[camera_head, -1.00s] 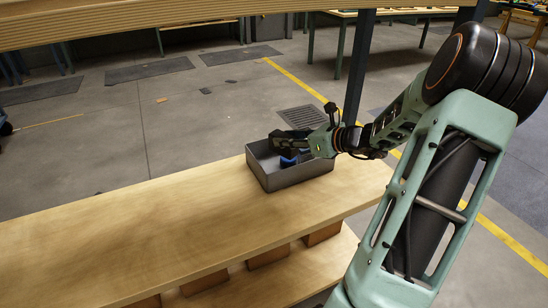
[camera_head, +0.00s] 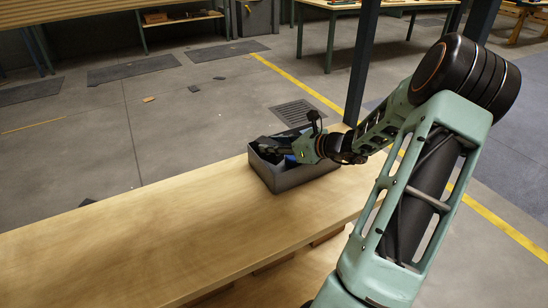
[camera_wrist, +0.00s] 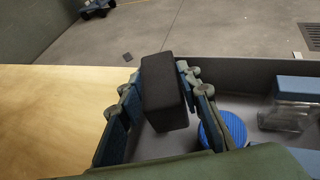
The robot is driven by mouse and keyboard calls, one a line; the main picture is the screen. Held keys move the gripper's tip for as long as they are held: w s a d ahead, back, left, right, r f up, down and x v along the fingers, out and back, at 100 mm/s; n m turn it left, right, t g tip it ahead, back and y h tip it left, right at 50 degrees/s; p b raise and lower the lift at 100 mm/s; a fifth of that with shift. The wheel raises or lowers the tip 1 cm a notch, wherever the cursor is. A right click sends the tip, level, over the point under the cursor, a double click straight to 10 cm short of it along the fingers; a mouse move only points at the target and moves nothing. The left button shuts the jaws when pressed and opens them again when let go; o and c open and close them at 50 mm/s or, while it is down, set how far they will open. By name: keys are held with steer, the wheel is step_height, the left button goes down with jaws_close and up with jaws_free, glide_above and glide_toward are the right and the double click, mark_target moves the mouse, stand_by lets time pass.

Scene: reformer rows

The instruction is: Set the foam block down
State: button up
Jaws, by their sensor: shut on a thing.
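The foam block (camera_wrist: 165,95) is dark and upright between the fingers of my gripper (camera_head: 274,150), which is shut on it. In the wrist view the block shows over the near left part of a grey bin (camera_wrist: 250,74). The bin (camera_head: 300,179) also shows in the head view, on the wooden bench top, with my gripper at its opening. I cannot tell whether the block touches the bin floor; its lower end is partly hidden.
In the bin, right of my gripper, are a blue ribbed round thing (camera_wrist: 230,127) and a clear container with a blue lid (camera_wrist: 292,103). The wooden bench top (camera_head: 150,235) left of the bin is bare. A dark post (camera_head: 361,60) stands behind the bin.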

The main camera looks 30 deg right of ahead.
steer(key=shift+f+b, duration=0.65)
steer(key=shift+f, duration=1.1)
steer(key=shift+f, duration=0.1)
steer(key=o, duration=0.6)
steer(key=shift+o, duration=0.2)
steer(key=shift+s+d+r, duration=0.1)
steer(key=shift+s+r, duration=0.1)
steer(key=shift+r, duration=0.05)
steer(key=p+v, duration=0.3)
steer(key=v, duration=0.8)
steer(key=shift+s+p, duration=0.3)
steer(key=shift+p, duration=0.05)
steer(key=shift+r, duration=0.1)
